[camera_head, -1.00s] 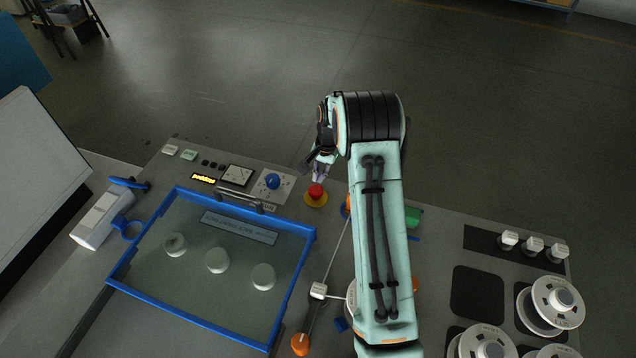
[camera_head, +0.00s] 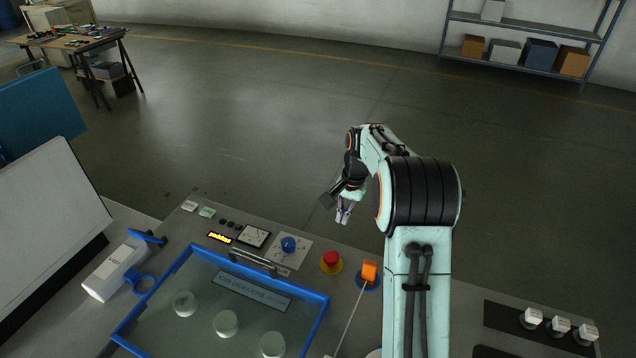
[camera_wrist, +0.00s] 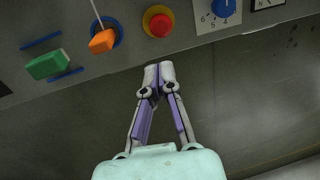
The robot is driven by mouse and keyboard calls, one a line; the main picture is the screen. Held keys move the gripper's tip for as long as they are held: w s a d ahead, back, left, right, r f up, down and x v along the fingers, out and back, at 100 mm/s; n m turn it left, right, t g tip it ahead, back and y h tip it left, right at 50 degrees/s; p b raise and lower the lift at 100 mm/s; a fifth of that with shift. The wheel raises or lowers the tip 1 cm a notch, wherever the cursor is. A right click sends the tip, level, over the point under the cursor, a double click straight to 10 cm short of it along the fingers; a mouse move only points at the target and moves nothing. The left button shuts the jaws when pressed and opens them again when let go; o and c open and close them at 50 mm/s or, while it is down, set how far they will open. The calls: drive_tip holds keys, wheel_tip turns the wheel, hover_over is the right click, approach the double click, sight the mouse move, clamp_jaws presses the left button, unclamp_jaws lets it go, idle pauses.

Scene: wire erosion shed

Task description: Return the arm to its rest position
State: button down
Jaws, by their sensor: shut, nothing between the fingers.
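My arm reaches up from the lower right of the head view and bends to the left at its top. My gripper (camera_head: 343,218) hangs at the end, just beyond the far edge of the control panel (camera_head: 390,290). In the wrist view my gripper (camera_wrist: 158,72) points at the panel edge, with its two fingertips together and nothing between them. The red emergency button (camera_head: 331,259) on its yellow base is the nearest control. It also shows in the wrist view (camera_wrist: 160,25), ahead of the fingertips and apart from them.
An orange-tipped lever (camera_head: 369,271), a blue knob (camera_head: 289,244) and a blue-framed clear lid (camera_head: 318,312) are on the panel. White knobs (camera_head: 558,327) stand at the right. A green switch (camera_wrist: 48,64) shows in the wrist view. The floor (camera_head: 240,120) beyond the panel is open.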

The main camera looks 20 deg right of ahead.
drive_tip(key=a+r+n+t, duration=0.2)
drive_tip(key=a+r, duration=0.5)
drive_tip(key=r, duration=0.4)
drive_tip(key=s+a+r+n, duration=0.2)
drive_tip(key=s+a+r, duration=0.4)
drive_tip(key=s, duration=0.2)
drive_tip(key=s+a+f+n+g, duration=0.1)
drive_tip(key=s+f+n, duration=0.1)
drive_tip(key=s, duration=0.5)
drive_tip(key=s+a+f+n+g, duration=0.1)
drive_tip(key=s+f, duration=0.3)
drive_tip(key=s, duration=0.4)
drive_tip(key=s+a+f+n+g, duration=0.1)
drive_tip(key=s+a+f+n, duration=0.1)
drive_tip(key=s, duration=0.6)
drive_tip(key=shift+s+f+n+g, duration=0.3)
drive_tip(key=shift+f+n, duration=0.3)
drive_tip(key=shift+f, duration=0.15)
drive_tip(key=shift+w+a, duration=0.1)
